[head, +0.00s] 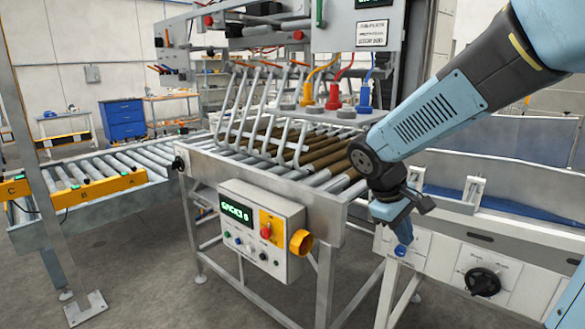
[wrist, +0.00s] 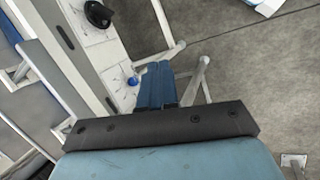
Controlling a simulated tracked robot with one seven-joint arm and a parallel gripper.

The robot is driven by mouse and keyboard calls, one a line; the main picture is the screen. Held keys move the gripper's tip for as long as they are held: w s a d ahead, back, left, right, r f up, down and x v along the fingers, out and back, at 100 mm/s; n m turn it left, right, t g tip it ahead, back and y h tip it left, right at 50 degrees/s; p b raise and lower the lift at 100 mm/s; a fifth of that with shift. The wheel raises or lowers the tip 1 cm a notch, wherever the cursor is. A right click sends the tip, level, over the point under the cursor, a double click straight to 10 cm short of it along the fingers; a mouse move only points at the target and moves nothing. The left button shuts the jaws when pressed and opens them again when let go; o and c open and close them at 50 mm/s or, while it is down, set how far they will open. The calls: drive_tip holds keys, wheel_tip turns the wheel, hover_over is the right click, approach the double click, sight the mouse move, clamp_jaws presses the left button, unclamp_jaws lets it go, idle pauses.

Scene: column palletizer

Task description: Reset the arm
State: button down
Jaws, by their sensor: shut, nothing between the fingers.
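My arm comes in from the upper right in the head view, light blue with dark grey joints. It hangs in front of the right end of the roller bed. My gripper (head: 403,238) points down beside the white panel of the right-hand machine. In the wrist view my gripper (wrist: 155,72) shows as two blue fingers pressed together, with nothing held. Below the fingertips in the wrist view lie the grey floor and metal machine legs.
A roller conveyor (head: 95,172) stands at the left. A control box (head: 262,230) with a green display and an orange part sits on the middle frame. A black knob (head: 482,281) is on the right machine's panel, also in the wrist view (wrist: 98,14). A blue cabinet (head: 123,120) stands behind.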

drive_tip(key=s+r+m+t+y, duration=0.5)
drive_tip(key=s+r, duration=0.4)
drive_tip(key=s, duration=0.2)
drive_tip(key=shift+s+a+m, duration=0.15)
drive_tip(key=shift+s+m, duration=0.2)
drive_tip(key=shift+m, duration=0.55)
